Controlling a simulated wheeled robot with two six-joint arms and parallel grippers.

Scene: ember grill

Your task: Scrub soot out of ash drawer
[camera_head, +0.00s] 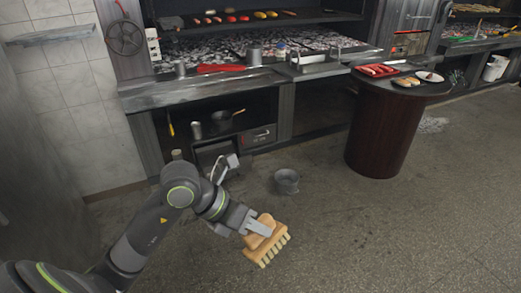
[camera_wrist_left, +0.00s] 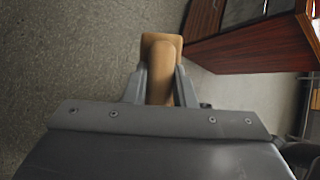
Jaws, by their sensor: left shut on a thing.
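My left gripper (camera_head: 258,228) is shut on a tan wooden scrub brush (camera_head: 268,247) with thick pale bristle tufts pointing down and right. It holds the brush over the open floor, in front of the grill. In the left wrist view, the brush handle (camera_wrist_left: 161,70) sits between the two fingers of the left gripper (camera_wrist_left: 160,85). The ash drawer is hard to make out; a dark boxy opening (camera_head: 215,152) low under the grill may be it, partly hidden by my left arm. Soot inside it cannot be seen. My right gripper is not in view.
A grey metal bucket (camera_head: 287,181) stands on the floor beyond the brush. A round dark-red table (camera_head: 385,135) with food stands at the right. The grill counter (camera_head: 200,90) runs along the back. A white tiled wall is at the left.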

